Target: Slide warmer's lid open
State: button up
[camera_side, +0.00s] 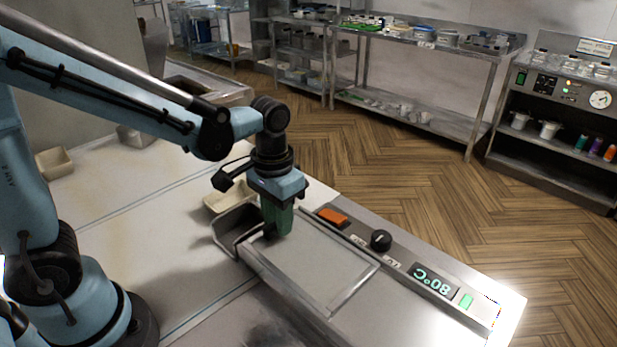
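The warmer is a low metal unit with a control panel (405,268) along its far right side. Its lid (318,262) is a flat grey panel with a raised rim. A dark-walled opening (233,226) shows at the lid's left end. My gripper (271,234) points down at the lid's left end, beside this opening. A green part (279,214) is at the gripper's end. I cannot tell whether the fingertips touch the lid or whether they are open or shut.
The panel has an orange switch (333,216), a black knob (381,240) and an 80°C display (434,280). A beige tray (228,197) sits behind the opening, and another beige tray (54,163) is at far left. The pale counter (130,225) between is mostly clear.

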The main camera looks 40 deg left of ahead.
aim_at(353, 286)
grip_shut()
jog(key=shift+d, duration=0.1)
jog(key=d, duration=1.7)
jog(key=shift+d, duration=0.2)
jog(key=shift+o, duration=1.8)
grip_release()
jog(key=shift+r, duration=0.15)
notch_tip(353, 286, up, 12)
